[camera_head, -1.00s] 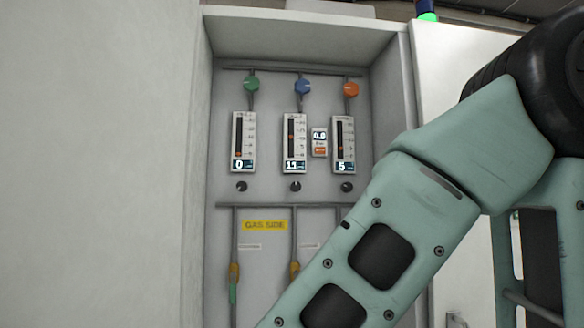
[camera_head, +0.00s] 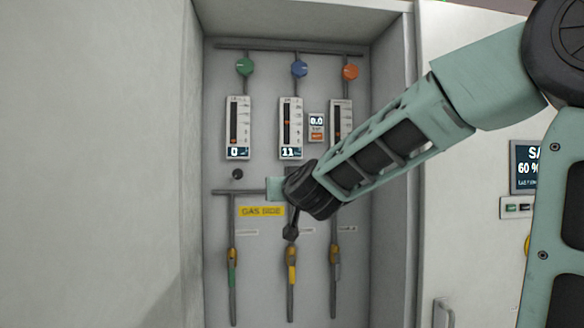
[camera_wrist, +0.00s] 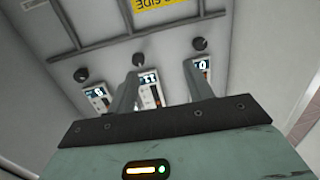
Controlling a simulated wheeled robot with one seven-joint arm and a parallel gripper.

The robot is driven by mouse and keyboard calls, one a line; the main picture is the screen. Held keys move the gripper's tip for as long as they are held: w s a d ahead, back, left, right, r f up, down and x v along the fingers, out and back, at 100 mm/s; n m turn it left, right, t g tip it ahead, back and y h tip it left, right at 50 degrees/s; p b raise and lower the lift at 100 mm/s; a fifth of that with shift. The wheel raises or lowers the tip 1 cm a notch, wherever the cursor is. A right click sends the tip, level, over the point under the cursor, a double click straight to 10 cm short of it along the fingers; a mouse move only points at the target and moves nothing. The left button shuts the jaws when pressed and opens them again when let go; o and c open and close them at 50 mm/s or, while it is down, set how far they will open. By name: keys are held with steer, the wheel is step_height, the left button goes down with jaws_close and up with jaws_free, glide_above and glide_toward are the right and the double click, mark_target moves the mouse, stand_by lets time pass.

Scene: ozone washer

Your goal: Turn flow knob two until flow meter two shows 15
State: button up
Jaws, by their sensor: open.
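Flow meter two (camera_head: 291,128) is the middle of three meters and shows 11 in the head view. Its 11 display also shows in the wrist view (camera_wrist: 148,78). Flow knob two, the black middle knob (camera_wrist: 139,60), shows in the wrist view and is hidden behind my arm in the head view. My gripper (camera_wrist: 160,72) is open and empty, its two fingers pointing at the panel. Knob two appears near the tip of the left finger, not centred between the fingers. Whether they touch cannot be told. In the head view the fingertips are hidden.
Flow meter one (camera_head: 237,127) shows 0, with its black knob (camera_head: 237,174) below. Flow meter three (camera_head: 341,120) is partly covered by my arm. Green (camera_head: 244,67), blue (camera_head: 299,68) and orange (camera_head: 350,71) knobs sit above. The cabinet's left wall (camera_head: 190,150) borders the recess.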

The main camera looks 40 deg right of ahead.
steer(key=s+d+r+m+h, duration=0.1)
steer(key=d+r+h, duration=0.15)
steer(key=d, duration=0.25)
steer(key=p+x, duration=0.1)
steer(key=x, duration=0.4)
steer(key=p+x, duration=0.2)
steer(key=x, duration=0.4)
steer(key=p+x, duration=0.1)
steer(key=x, duration=0.4)
steer(key=shift+w+f+p, duration=0.3)
steer(key=shift+f+p, duration=0.05)
steer(key=shift+m, duration=0.3)
steer(key=c, duration=0.9)
